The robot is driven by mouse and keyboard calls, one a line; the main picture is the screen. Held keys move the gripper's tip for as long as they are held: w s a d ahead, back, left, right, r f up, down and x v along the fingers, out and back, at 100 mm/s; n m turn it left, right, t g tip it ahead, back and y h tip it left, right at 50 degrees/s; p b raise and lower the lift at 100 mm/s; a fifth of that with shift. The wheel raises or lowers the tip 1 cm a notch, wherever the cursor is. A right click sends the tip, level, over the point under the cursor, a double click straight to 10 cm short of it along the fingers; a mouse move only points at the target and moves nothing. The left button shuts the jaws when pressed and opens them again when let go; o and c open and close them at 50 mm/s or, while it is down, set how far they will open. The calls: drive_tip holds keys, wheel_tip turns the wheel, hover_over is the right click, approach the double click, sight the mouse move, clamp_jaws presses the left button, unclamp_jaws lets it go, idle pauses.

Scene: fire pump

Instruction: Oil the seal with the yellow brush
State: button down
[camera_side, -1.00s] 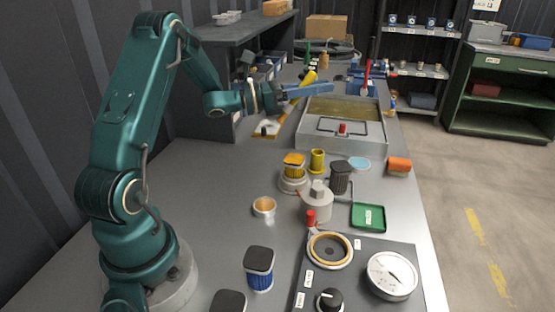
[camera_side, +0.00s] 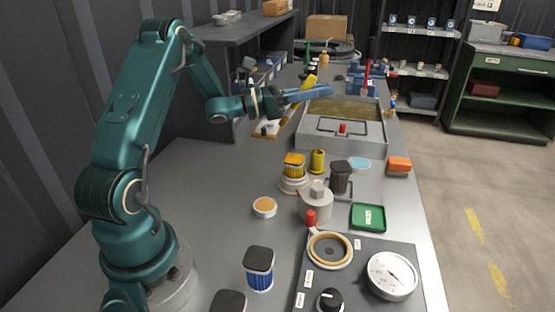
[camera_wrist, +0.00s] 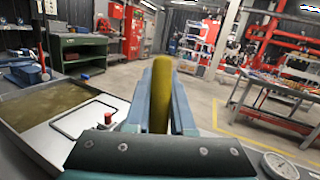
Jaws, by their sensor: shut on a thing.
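My gripper (camera_side: 305,95) is raised near the left edge of the grey basin, level and pointing right. Its blue jaws are shut on a yellow handle, which I take to be the yellow brush (camera_wrist: 161,95); its upper end (camera_side: 310,80) sticks up above the jaws in the side view. The bristles cannot be made out. A round ring in a metal fitting (camera_side: 330,249), likely the seal, lies on the dark panel at the front, well away from my gripper. A small dish with orange contents (camera_side: 264,207) stands on the bench left of the panel.
The grey basin (camera_side: 343,140) with murky liquid has a wire handle and red knob. Several small parts, a green tray (camera_side: 368,217), a blue filter (camera_side: 259,268) and a gauge (camera_side: 391,276) crowd the front. The bench at left centre is clear.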

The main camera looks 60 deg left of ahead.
drive_tip(key=w+d+f, duration=0.3)
drive_tip(key=d+f, duration=0.1)
drive_tip(key=f, duration=0.2)
drive_tip(key=s+a+f, duration=0.1)
drive_tip(key=s+a, duration=0.2)
drive_tip(key=a, duration=0.1)
wheel_tip(320, 180, up, 8)
idle(1.2)
wheel_tip(320, 180, down, 6)
drive_tip(key=shift+w+f, duration=0.15)
drive_tip(key=shift+w, duration=0.15)
idle(0.6)
drive_tip(key=shift+d+f, duration=0.1)
drive_tip(key=shift+f, duration=1.15)
idle(0.6)
